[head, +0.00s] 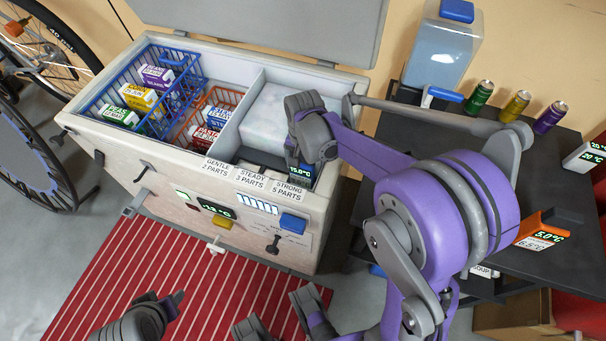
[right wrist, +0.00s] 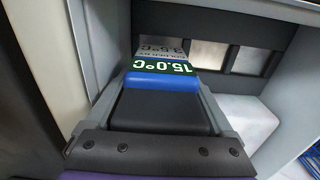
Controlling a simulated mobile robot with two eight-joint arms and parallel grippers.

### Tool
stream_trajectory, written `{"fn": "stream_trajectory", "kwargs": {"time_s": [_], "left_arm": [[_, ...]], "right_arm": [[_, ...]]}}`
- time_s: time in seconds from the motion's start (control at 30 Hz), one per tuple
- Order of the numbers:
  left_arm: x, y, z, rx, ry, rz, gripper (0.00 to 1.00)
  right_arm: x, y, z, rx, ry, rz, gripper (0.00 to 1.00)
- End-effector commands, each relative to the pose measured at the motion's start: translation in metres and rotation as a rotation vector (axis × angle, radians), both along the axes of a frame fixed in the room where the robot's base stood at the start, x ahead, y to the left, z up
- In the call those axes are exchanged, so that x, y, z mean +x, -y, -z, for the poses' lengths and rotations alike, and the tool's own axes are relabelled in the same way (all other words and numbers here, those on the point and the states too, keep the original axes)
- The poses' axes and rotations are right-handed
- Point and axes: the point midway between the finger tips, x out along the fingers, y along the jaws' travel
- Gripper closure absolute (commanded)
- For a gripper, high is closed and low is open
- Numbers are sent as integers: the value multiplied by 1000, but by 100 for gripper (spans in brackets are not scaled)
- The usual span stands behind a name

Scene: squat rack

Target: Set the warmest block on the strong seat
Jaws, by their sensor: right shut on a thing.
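My right gripper (head: 302,150) is shut on a block (head: 299,171) that reads 15.0°C, at the right end of the chest's front rim by the label "STRONG 5 PARTS" (head: 289,191). In the right wrist view the block (right wrist: 162,82) shows a blue band and a dark display between the fingers. Whether it touches the strong seat is hidden. An orange block reading 5.0°C (head: 541,228) is on the dark table at right. My left gripper (head: 160,308) shows only partly at the bottom edge; its jaws are unclear.
The open chest (head: 150,190) holds a blue basket (head: 104,88) and a red basket (head: 190,131) of cartons. Labels "GENTLE" (head: 216,168) and "STEADY" (head: 252,178) mark its rim. Several cans, including a green one (head: 479,97), stand on the dark table (head: 440,130). A striped rug (head: 140,270) lies below.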

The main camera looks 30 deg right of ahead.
Motion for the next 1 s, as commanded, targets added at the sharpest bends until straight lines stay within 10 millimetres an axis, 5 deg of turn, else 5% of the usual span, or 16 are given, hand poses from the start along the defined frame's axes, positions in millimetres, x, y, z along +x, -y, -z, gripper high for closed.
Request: {"fn": "stream_trajectory", "kwargs": {"time_s": [0.4,0.8,0.83,0.9,1.0], "left_arm": [[0,0,12,0,-4,0,50],[0,0,15,0,-5,0,50],[0,0,15,0,-5,0,50],[0,0,14,0,-5,0,50],[0,0,14,0,-5,0,50]], "right_arm": [[0,0,44,0,0,-1,100],[0,0,49,0,0,-1,100],[0,0,49,0,0,0,9],[0,0,48,0,0,0,0],[0,0,48,0,0,0,0]]}}
